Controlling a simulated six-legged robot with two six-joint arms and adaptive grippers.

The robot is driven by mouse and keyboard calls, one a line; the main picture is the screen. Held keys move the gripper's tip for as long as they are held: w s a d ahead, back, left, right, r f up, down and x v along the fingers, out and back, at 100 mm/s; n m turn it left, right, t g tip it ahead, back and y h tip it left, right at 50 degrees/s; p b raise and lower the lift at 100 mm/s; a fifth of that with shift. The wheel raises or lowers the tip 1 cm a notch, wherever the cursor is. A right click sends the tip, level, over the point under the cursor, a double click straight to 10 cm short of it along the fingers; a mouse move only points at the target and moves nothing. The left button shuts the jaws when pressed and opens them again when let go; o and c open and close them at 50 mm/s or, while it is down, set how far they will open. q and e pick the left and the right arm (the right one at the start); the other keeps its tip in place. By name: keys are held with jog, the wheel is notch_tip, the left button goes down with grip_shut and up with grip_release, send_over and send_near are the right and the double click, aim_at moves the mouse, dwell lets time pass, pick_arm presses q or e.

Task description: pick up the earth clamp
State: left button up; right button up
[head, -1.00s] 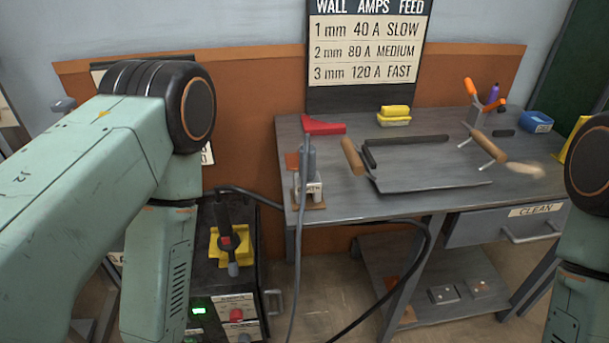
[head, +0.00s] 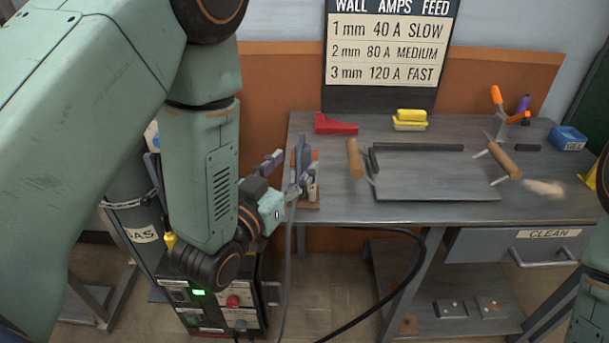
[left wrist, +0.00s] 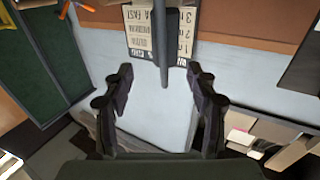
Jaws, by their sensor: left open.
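The earth clamp (head: 303,153) stands upright at the left end of the bench, a grey shape with a cable hanging from it. Its white and brown stand is partly covered by my gripper. My left gripper (head: 286,168) is open beside the clamp, on its left in the head view. In the left wrist view my open fingers (left wrist: 160,88) spread either side of a grey upright bar, which looks like the clamp (left wrist: 163,50). The bar's end lies between them in the picture; I cannot tell if they touch. My right gripper is out of view.
The bench (head: 340,190) holds a red block (head: 336,124), a yellow sponge-like piece (head: 409,118), a metal plate (head: 435,185) and wooden-handled tools. The welding machine (head: 265,290) stands below my left arm, next to a gas cylinder (head: 130,185). A black cable loops below the bench.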

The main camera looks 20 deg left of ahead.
aim_at(299, 161)
pick_arm(q)
jog(key=w, duration=0.2)
jog(key=w+f+b, duration=0.1)
jog(key=w, duration=0.1)
jog(key=shift+w+d+f, duration=0.1)
jog(key=shift+w+f, duration=0.1)
jog(key=shift+w, duration=0.1)
jog(key=shift+w+d, duration=0.1)
jog(key=shift+w, duration=0.4)
jog(key=shift+r, duration=0.1)
jog(key=shift+c, duration=0.3)
grip_shut()
